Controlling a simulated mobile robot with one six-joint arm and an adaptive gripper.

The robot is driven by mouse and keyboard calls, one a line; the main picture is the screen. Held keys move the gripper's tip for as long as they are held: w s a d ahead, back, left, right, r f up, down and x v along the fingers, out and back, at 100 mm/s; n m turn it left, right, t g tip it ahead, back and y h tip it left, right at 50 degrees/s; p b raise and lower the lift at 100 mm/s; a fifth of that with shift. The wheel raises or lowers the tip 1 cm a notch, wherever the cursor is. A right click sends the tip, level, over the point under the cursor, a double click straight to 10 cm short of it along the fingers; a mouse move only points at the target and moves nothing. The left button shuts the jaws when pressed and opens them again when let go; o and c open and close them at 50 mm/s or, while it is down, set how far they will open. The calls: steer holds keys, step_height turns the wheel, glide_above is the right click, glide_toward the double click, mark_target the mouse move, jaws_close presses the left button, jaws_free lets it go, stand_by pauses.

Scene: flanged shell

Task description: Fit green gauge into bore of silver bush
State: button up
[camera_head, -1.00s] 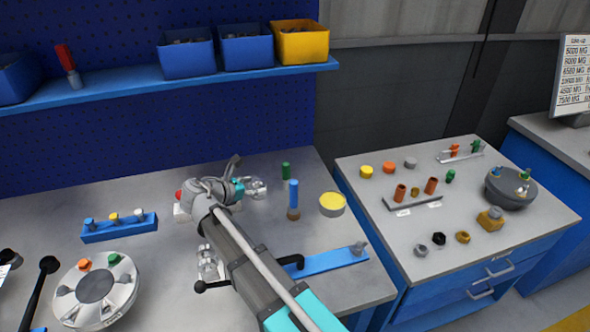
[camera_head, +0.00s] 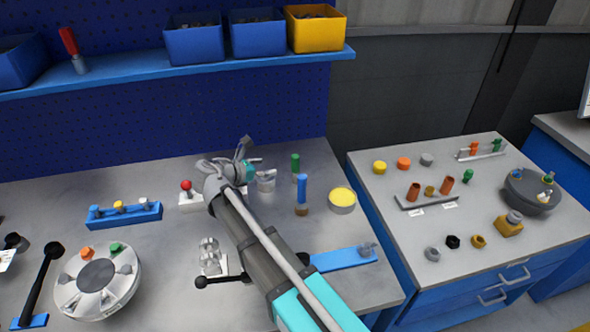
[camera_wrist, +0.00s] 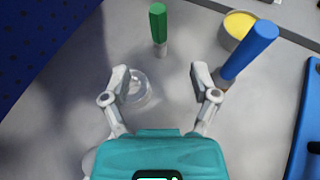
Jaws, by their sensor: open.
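The green gauge (camera_head: 295,163) stands upright on the bench at the back, with a thin silver lower part visible in the wrist view (camera_wrist: 158,24). In the wrist view my gripper (camera_wrist: 160,75) is open and empty, its fingers spread wide over the bench. The green gauge is ahead of the fingertips, roughly centred between them and apart from them. A low silver ring (camera_wrist: 138,88) with an open middle sits beside the left finger; it looks like the silver bush.
A blue-handled gauge (camera_head: 302,190) with a brown lower end stands close to the right finger in the wrist view. Right of it is a yellow-topped round pot (camera_head: 342,199). A blue rail (camera_head: 340,260), a blue rack (camera_head: 125,215) and a round fixture (camera_head: 97,282) lie nearer.

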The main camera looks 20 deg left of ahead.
mark_target(292, 161)
steer(key=b+x, duration=0.2)
steer(key=x, duration=0.5)
steer(key=shift+f+b, duration=0.1)
steer(key=shift+b, duration=0.2)
steer(key=shift+w+d+f, duration=0.1)
steer(key=shift+w+d, duration=0.1)
steer(key=shift+w, duration=0.2)
steer(key=shift+b+x, duration=0.95)
steer(key=shift+x, duration=1.7)
jaws_close()
